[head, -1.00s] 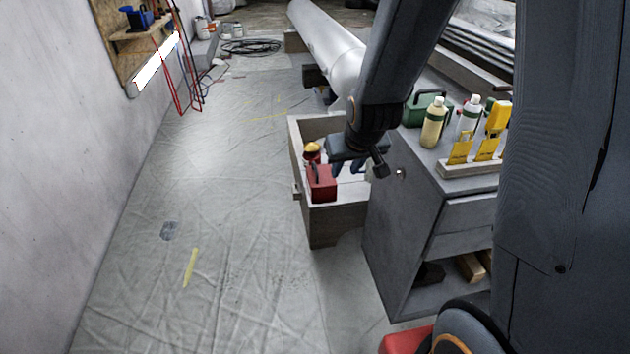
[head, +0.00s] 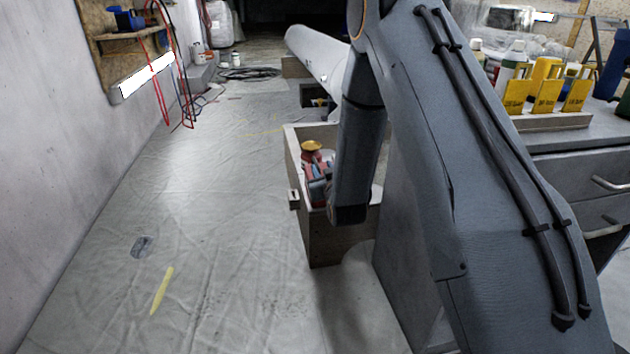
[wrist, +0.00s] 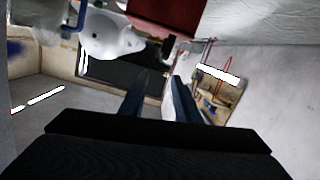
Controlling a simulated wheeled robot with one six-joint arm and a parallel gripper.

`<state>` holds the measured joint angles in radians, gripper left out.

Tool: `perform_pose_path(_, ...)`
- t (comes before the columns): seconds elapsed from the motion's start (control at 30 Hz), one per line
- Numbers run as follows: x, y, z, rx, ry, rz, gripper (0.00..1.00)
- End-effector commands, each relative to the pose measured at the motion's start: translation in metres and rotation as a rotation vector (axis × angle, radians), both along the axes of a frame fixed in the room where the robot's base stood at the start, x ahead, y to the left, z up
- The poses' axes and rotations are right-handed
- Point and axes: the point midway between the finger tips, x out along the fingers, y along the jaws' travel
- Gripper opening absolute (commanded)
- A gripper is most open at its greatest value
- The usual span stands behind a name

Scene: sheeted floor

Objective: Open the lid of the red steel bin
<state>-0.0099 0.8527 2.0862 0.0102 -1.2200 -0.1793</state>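A dark red surface (wrist: 165,14) fills the top middle of the wrist view, ahead of my fingers. It is cut off by the frame, and I cannot tell if it is the bin or its lid. In the head view, only small red patches show beside my gripper (head: 321,182), inside the open grey-brown wooden box (head: 330,245). My forearm and hand cover much of that box. In the wrist view, the two fingers of my gripper (wrist: 160,98) stand apart with nothing seen between them. No clearly open lid shows.
A yellow-topped item (head: 312,147) stands in the wooden box. A grey workbench (head: 570,170) with bottles and yellow packs is at right. A white rounded thing (wrist: 108,36) shows in the wrist view.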

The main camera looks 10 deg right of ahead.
Motion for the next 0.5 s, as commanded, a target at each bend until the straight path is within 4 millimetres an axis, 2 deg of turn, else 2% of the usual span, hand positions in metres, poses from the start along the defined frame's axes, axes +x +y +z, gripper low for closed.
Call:
perform_pose_path(0.03, 0.007, 0.000, -0.019, -0.004, -0.032, 0.000, 0.30)
perform_pose_path(0.17, 0.015, 0.000, -0.033, -0.014, -0.100, 0.002, 0.30)
perform_pose_path(0.37, 0.021, 0.000, -0.040, -0.020, -0.147, 0.002, 0.30)
perform_pose_path(0.5, 0.033, 0.000, -0.039, -0.020, -0.154, 0.001, 0.30)
